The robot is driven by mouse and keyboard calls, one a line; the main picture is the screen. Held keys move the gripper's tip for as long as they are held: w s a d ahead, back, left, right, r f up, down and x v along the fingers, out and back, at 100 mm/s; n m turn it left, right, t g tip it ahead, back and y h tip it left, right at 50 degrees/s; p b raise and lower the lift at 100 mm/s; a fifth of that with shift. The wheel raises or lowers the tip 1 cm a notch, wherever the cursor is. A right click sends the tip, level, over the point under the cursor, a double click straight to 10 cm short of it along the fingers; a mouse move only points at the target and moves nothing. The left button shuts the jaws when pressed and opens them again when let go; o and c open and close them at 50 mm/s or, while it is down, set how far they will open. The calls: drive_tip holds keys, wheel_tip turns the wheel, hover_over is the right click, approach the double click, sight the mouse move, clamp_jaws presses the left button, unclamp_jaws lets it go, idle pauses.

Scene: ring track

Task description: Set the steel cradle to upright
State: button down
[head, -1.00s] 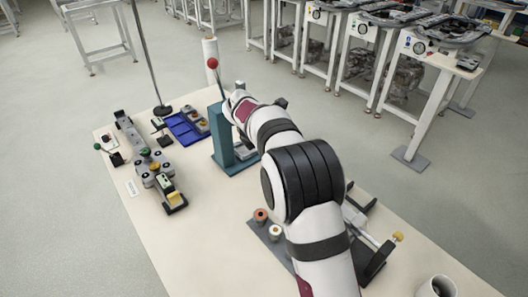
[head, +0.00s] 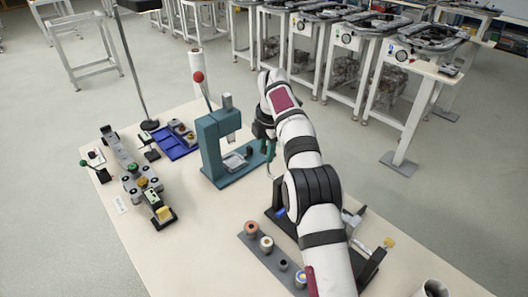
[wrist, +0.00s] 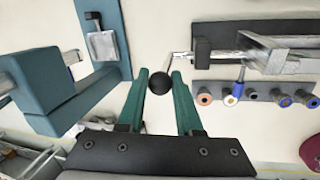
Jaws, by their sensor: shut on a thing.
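The steel cradle (wrist: 270,62) shows at the upper right of the wrist view, on a dark base with a black block (wrist: 201,52) at its near end. In the head view my arm hides most of the cradle; part of its steel (head: 352,220) shows to the right of the arm. A thin steel rod runs from the block toward a black ball knob (wrist: 158,82). My gripper (wrist: 158,80) has its green fingers on either side of this knob and is shut on it. I cannot tell the cradle's exact tilt.
A teal press (head: 212,140) with a red-ball lever stands left of my gripper. A blue tray (head: 172,140) and a grey fixture (head: 135,170) are farther left. Open table lies between fixture and rack.

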drive_tip(key=shift+w+d, duration=0.1)
idle(0.5)
drive_tip(key=c, duration=0.6)
unclamp_jaws()
